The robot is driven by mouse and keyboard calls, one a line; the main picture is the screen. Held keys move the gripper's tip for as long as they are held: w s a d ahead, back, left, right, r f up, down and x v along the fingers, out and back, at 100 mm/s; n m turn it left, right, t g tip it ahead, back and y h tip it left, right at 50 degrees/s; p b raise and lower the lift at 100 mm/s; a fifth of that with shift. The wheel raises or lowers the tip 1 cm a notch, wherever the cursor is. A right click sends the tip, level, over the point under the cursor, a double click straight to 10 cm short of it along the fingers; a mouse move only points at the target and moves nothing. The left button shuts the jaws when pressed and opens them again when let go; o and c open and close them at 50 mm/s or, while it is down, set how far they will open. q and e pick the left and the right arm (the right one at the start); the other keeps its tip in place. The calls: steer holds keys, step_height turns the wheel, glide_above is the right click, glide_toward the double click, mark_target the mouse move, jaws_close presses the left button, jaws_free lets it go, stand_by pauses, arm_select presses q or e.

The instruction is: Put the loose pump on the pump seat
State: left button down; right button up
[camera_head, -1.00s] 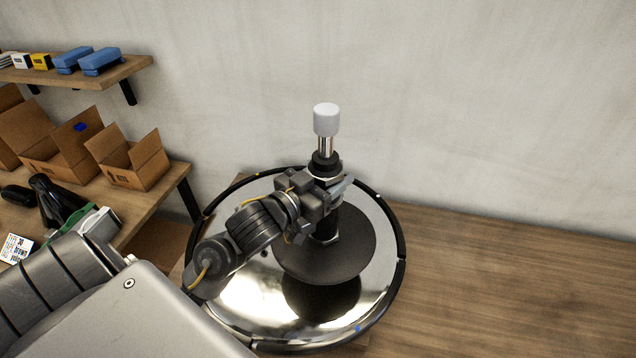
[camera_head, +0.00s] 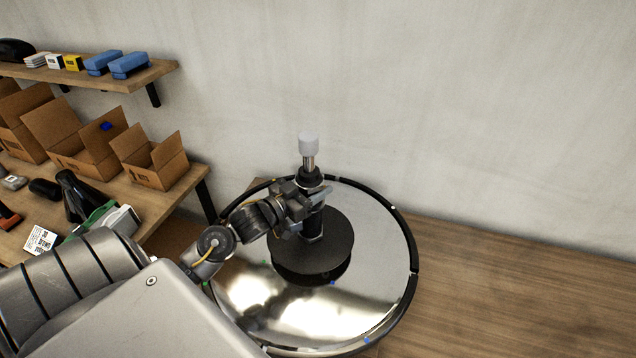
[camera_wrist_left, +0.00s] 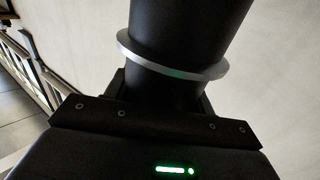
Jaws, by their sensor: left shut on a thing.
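The loose pump (camera_head: 312,252) is a black column on a wide dark disc, with a chrome rod and a white cap on top. It looks about upright over the round chrome base (camera_head: 385,255). My left gripper (camera_head: 308,199) is shut on the pump's black column, above the disc. In the left wrist view the black column (camera_wrist_left: 190,30) with a silver ring rises from the jaws. A dark reflection shows close under the disc; I cannot tell whether the disc touches the base. The pump seat is not distinct and may be hidden beneath the disc. My right gripper is not in view.
A wooden table (camera_head: 150,205) at left holds open cardboard boxes (camera_head: 155,165) and dark tools. A wall shelf (camera_head: 140,80) with blue items hangs above it. A plain wall stands behind. The wooden floor (camera_head: 520,290) to the right is clear.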

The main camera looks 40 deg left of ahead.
arm_select(q)
steer(key=shift+w+a+r, duration=0.1)
steer(key=shift+r, duration=0.35)
steer(key=shift+a+f, duration=0.2)
steer(key=shift+f, duration=0.05)
step_height(320, 180, down, 3)
steer(key=shift+f+p, duration=0.1)
steer(key=shift+p, duration=0.5)
steer(key=c, duration=0.8)
jaws_free()
steer(key=shift+d+f, duration=0.1)
steer(key=shift+f, duration=0.3)
steer(key=shift+o, duration=1.4)
steer(key=shift+s+d+r, duration=0.1)
steer(key=shift+s, duration=0.1)
